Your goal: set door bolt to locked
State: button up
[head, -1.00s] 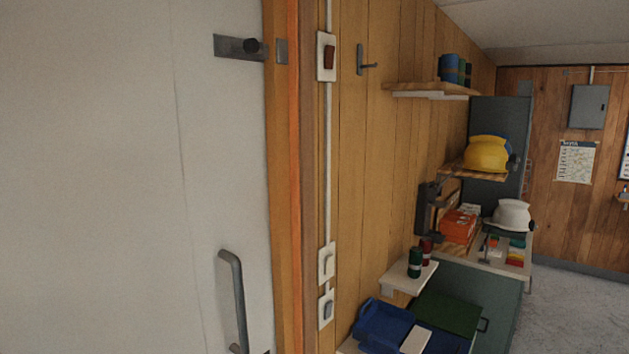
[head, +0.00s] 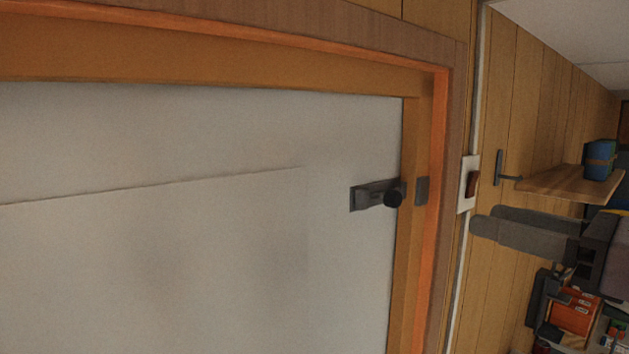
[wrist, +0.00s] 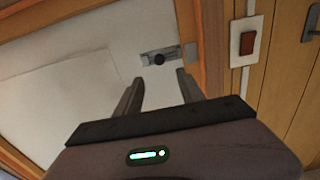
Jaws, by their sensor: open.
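The door bolt (head: 368,196) is a dark grey metal plate on the white door (head: 200,240), near its right edge. Its round black knob (head: 393,198) sits at the plate's right end. A small grey keeper (head: 421,191) is on the door frame to the right, with a narrow gap between it and the bolt. My gripper (head: 482,224) is open and empty, right of the bolt in the head view and apart from it. In the wrist view the bolt (wrist: 150,56) and knob (wrist: 159,59) show just beyond the open fingertips (wrist: 160,77).
A brown rocker switch (head: 471,184) on a white plate and a wall hook (head: 501,168) are right of the orange-edged frame. A wooden shelf (head: 560,184) holding a blue container (head: 600,157) juts from the wall. The door face around the bolt is clear.

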aim_at(399, 198)
jog(key=p+x, duration=0.3)
jog(key=x, duration=1)
jog(key=shift+w+a, duration=0.2)
jog(key=shift+a, duration=0.15)
jog(key=shift+w+a+f, duration=0.1)
jog(key=shift+w+a, duration=0.2)
jog(key=shift+w, duration=0.2)
jog(key=shift+s+d, duration=0.1)
grip_shut()
